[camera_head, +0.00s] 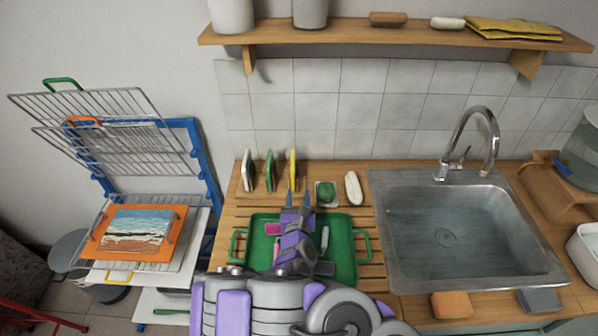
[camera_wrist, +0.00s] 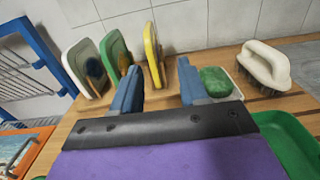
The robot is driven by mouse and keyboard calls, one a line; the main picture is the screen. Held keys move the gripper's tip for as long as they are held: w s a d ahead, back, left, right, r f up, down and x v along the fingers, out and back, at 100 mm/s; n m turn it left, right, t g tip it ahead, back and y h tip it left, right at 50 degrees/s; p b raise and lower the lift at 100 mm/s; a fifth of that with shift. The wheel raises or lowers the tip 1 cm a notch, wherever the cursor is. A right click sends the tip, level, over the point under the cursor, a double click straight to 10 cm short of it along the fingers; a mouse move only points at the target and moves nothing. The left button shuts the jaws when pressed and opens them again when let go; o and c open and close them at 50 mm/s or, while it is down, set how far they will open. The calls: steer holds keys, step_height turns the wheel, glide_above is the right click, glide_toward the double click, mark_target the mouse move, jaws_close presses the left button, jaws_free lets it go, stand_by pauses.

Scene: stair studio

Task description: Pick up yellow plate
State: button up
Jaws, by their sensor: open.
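The yellow plate (camera_head: 293,170) stands on edge in a wooden rack on the counter by the tiled wall, the rightmost of three upright plates. I cannot tell the exact distance between finger and plate.
A green plate (camera_head: 269,170) and a white plate (camera_head: 248,170) stand left of the yellow one. A green sponge (camera_head: 326,192) in a dish and a white brush (camera_head: 353,188) lie to the right. A green tray (camera_head: 346,262) is below my arm; the sink (camera_head: 378,225) is at right.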

steer(key=b, duration=0.1)
glide_toward(292, 166)
step_height(292, 166, down, 2)
steer(key=w+a+f, duration=0.1)
steer(key=w, duration=0.1)
steer(key=w+b, duration=0.1)
steer(key=w, duration=0.1)
steer(key=w+b, duration=0.1)
steer(key=w, duration=0.1)
steer(key=w+b, duration=0.1)
steer(key=w, duration=0.1)
steer(key=shift+w+r, duration=0.2)
steer(key=shift+r, duration=0.05)
steer(key=w+d+b, duration=0.1)
steer(key=w, duration=0.1)
steer(key=w+d, duration=0.1)
steer(key=shift+w+d+b, duration=0.1)
steer(key=shift+w+b, duration=0.25)
steer(key=shift+w, duration=0.2)
steer(key=shift+a, duration=1)
steer(key=shift+c, duration=1.6)
steer(key=shift+d, duration=0.75)
jaws_close()
steer(key=shift+a, duration=0.45)
